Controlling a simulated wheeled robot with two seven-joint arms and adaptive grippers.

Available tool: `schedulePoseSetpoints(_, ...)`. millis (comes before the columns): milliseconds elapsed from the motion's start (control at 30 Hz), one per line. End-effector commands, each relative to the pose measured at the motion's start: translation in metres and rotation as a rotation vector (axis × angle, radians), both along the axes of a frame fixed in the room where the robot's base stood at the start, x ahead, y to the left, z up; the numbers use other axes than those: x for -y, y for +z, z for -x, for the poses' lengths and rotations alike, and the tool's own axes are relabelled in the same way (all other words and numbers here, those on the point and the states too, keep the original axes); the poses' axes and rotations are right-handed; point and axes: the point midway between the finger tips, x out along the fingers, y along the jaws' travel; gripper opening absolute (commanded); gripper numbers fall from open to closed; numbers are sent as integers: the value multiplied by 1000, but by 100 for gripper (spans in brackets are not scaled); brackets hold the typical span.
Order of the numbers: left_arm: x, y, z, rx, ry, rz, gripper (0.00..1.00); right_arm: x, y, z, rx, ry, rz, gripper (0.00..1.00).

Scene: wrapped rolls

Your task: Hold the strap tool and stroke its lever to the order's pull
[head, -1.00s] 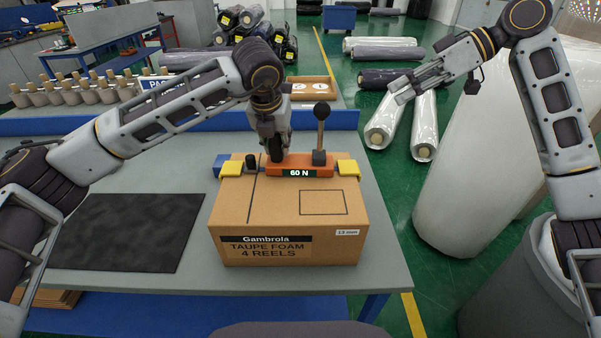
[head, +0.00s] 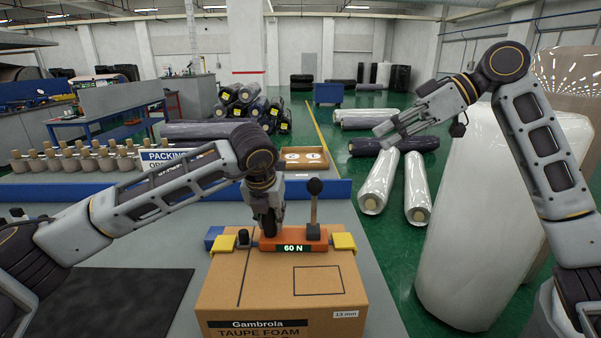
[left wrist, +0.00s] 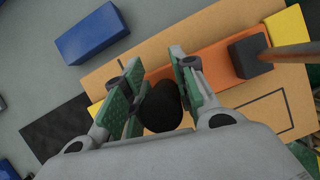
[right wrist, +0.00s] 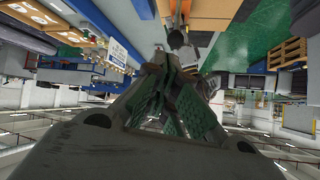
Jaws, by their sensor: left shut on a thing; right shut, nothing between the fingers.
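The orange strap tool (head: 294,246) lies on top of a cardboard box (head: 283,299), and its display reads 60 N. In the left wrist view the lever (left wrist: 290,50) rises from a dark block. My left gripper (head: 267,226) is shut on the tool's black handle (left wrist: 160,108), which shows between the green-padded fingers. My right gripper (head: 388,134) is shut and empty, raised in the air to the right, well away from the lever.
Yellow corner pieces (head: 343,241) sit on the box beside the tool. A blue block (left wrist: 92,34) lies behind the box. A dark mat (head: 115,300) lies left on the table. A large white wrapped roll (head: 465,220) stands at right. A wooden tray (head: 305,157) stands behind.

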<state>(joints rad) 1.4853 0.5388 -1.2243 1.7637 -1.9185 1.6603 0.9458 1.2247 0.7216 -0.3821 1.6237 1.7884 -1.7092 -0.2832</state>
Motion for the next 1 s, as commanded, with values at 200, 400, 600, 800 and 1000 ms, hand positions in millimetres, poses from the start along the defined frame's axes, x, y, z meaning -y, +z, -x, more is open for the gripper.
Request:
schedulePoseSetpoints(200,0,2,0,3,1,2,0,-29,31,10,58,48,20,0)
schedulePoseSetpoints(400,0,2,0,3,1,2,0,-58,52,18,97,89,49,0)
schedulePoseSetpoints(600,0,2,0,3,0,1,0,-89,65,23,127,124,99,0)
schedulePoseSetpoints(800,0,2,0,3,0,1,0,-123,67,26,137,147,179,0)
schedulePoseSetpoints(1000,0,2,0,3,0,1,0,-150,48,19,93,130,279,0)
